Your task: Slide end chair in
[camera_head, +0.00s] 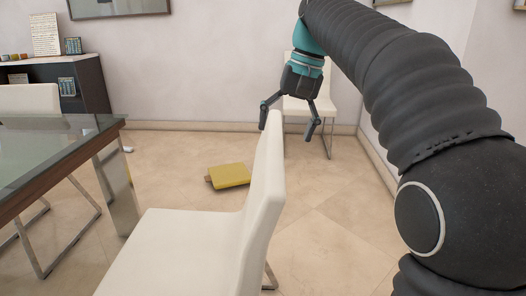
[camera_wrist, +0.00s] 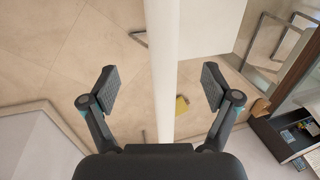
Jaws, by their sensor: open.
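The white end chair (camera_head: 263,190) stands in front of me with its seat (camera_head: 175,252) toward the table (camera_head: 50,160) on the left. My gripper (camera_head: 291,130) is open at the top of the chair's backrest. In the wrist view, the backrest's edge (camera_wrist: 163,70) runs as a pale strip between the two spread fingers of my gripper (camera_wrist: 159,90). Neither finger visibly touches it. The seat (camera_wrist: 212,22) shows to the right of the strip. The dark-framed glass table also shows at the right of the wrist view (camera_wrist: 294,75). Most of the chair's legs are hidden.
A yellow object (camera_head: 230,175) lies on the tiled floor beyond the chair. Another white chair (camera_head: 318,105) stands by the back wall. A dark shelf (camera_head: 75,85) with books stands at the back left. Open floor (camera_head: 335,240) lies right of the chair.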

